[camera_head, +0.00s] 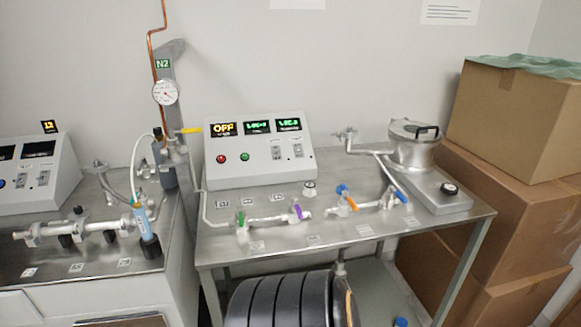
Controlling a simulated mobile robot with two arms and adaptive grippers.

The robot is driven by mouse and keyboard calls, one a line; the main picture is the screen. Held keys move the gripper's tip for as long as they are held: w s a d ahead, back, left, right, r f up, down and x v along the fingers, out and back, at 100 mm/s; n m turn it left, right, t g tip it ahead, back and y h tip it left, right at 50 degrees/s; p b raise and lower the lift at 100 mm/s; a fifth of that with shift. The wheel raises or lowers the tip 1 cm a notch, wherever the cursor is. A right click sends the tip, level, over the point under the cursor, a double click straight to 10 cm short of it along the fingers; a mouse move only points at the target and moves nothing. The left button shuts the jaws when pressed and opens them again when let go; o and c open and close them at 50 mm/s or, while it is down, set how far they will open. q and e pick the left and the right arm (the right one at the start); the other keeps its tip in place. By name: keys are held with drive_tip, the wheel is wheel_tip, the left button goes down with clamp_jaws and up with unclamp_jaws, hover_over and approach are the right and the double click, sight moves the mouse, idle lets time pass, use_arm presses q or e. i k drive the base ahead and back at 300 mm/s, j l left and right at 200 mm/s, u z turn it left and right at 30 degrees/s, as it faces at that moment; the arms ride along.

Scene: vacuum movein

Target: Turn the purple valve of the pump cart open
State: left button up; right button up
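The pump cart (347,244) is a metal table in the middle of the head view. The purple valve (298,211) is a small handle on the pipe line along the cart's front. Its handle looks roughly upright, tilted slightly; whether the valve is open or closed is too small to tell. On the same line, a green-handled valve (240,220) is to its left, and orange (347,198) and blue (400,196) handles are to its right. Neither of my grippers shows in this view.
A control box (262,150) with an "OFF" display stands behind the pipes. A metal chamber (412,148) is at the cart's back right. A yellow-handled valve (188,131) and gauge (165,92) rise at left. Cardboard boxes (515,120) stand right. A dark ribbed pump (285,300) sits below.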

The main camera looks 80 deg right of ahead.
sight(294, 200)
drive_tip(key=z, duration=2.4)
